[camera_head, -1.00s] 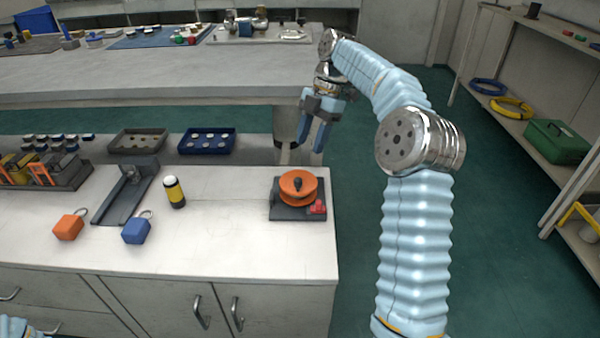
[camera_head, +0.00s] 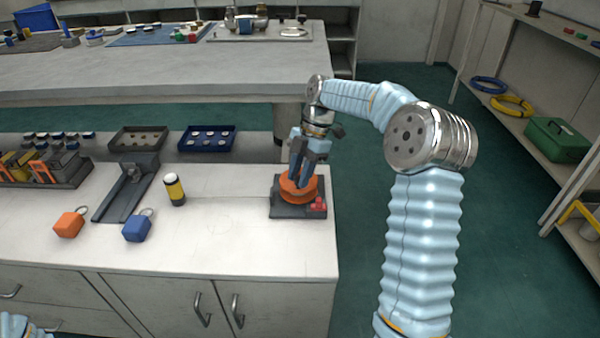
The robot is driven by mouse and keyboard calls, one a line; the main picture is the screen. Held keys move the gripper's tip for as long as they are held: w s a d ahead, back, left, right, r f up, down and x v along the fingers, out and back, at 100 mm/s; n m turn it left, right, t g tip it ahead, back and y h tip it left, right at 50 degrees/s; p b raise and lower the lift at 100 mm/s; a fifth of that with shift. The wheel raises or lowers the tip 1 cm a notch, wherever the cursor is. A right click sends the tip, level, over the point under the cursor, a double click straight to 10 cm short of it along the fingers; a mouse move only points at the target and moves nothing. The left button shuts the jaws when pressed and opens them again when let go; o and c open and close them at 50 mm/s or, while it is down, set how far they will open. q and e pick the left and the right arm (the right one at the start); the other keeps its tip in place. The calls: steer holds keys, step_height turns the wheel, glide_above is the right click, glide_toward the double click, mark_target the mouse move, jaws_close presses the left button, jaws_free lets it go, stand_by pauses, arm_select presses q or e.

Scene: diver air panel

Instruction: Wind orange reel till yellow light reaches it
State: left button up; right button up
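The orange reel (camera_head: 312,191) sits on a dark base with a red part (camera_head: 318,203), near the right end of the white counter. My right gripper (camera_head: 296,184) points down over the reel, fingers close together at its top. The reel's dark centre knob is hidden behind the fingers, so I cannot tell whether they are shut on it. The yellow light (camera_head: 175,188), a yellow and black cylinder with a white top, stands upright on the counter, well left of the reel and apart from it. My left gripper is not in view.
An orange block (camera_head: 69,225) and a blue block (camera_head: 136,229), each with a ring, lie left of the light. A dark channel-shaped holder (camera_head: 120,199) lies behind them. The counter (camera_head: 235,215) between light and reel looks clear. Trays (camera_head: 207,150) stand behind.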

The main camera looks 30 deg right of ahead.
jaws_close()
steer(key=shift+m, duration=0.3)
